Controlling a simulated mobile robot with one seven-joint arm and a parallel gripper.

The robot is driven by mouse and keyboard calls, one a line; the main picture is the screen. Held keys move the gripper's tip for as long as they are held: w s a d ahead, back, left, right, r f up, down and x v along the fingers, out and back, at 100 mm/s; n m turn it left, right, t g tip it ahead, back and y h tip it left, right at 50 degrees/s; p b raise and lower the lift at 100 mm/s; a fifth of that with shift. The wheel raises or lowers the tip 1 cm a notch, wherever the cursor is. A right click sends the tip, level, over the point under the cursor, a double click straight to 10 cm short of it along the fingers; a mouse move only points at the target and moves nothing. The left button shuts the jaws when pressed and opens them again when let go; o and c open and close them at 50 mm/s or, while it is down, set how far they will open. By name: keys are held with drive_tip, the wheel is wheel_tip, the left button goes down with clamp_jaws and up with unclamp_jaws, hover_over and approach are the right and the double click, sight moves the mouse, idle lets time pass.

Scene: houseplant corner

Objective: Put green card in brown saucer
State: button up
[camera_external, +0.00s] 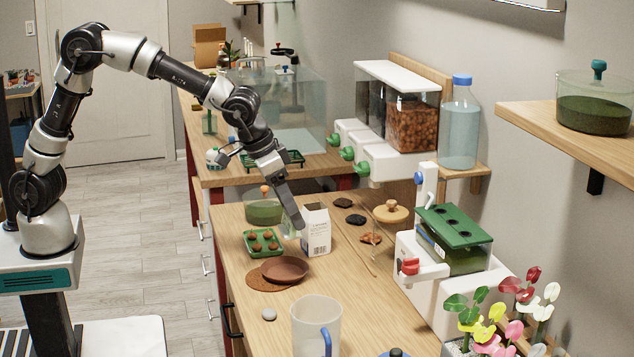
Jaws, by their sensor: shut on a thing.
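My gripper (298,226) points down over the wooden counter, just left of a white carton. It is shut on a thin pale-green piece, which I take to be the green card (289,219); only a small part shows beside the fingers. The brown saucer (285,270) is a shallow round dish nearer the camera, below and slightly left of the gripper in the picture. It partly overlaps a flat brown round mat (257,283). The saucer looks empty.
The white carton (317,232) stands close to the gripper's right. A green tray of small pots (263,243) and a green jar (262,213) are to its left. A clear jug (315,325) and grey stone (269,314) are nearer. Dark stones (355,219) lie right of the carton.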

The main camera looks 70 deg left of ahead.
sight(285, 225)
drive_tip(key=f, duration=0.3)
drive_tip(key=s+f, duration=0.1)
drive_tip(key=shift+a+f+b, duration=0.3)
drive_tip(key=shift+a+b, duration=0.1)
drive_tip(key=shift+f+b, duration=0.35)
drive_tip(key=shift+f, duration=2.5)
drive_tip(key=shift+f, duration=0.15)
drive_tip(key=o, duration=1)
drive_tip(key=shift+o, duration=0.3)
drive_tip(key=shift+s+r, duration=0.1)
drive_tip(key=shift+r, duration=0.35)
drive_tip(key=p+v, duration=0.1)
drive_tip(key=v, duration=1)
drive_tip(key=shift+s+r, duration=0.15)
drive_tip(key=shift+s, duration=0.05)
